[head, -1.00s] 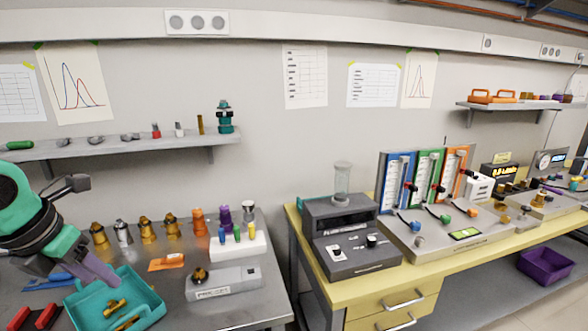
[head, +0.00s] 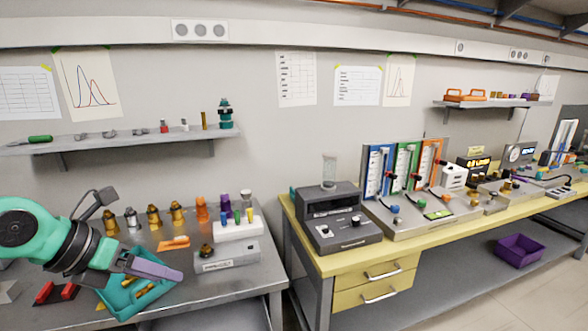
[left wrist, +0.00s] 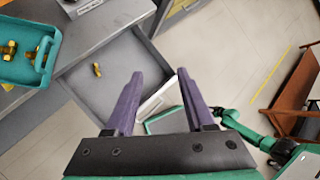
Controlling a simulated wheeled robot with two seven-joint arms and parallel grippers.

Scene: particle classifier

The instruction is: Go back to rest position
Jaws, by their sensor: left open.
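My left gripper (head: 168,268) reaches in from the left in the head view, its purple fingers pointing right over the teal tray. In the left wrist view, the two purple fingers (left wrist: 158,80) are spread apart with nothing between them. The teal tray (head: 116,306) lies on the grey bench with brass fittings in it, partly hidden by my gripper. The tray also shows at the upper left of the left wrist view (left wrist: 22,72). My right gripper cannot be made out in either view. A teal arm link of mine seems to show at the right of the left wrist view.
The grey bench (head: 245,280) carries several brass fittings, bottles and a grey device (head: 228,258) behind the tray. A yellow bench (head: 345,262) with instruments stands to the right. A small brass piece (left wrist: 97,70) lies on a grey surface below the bench top.

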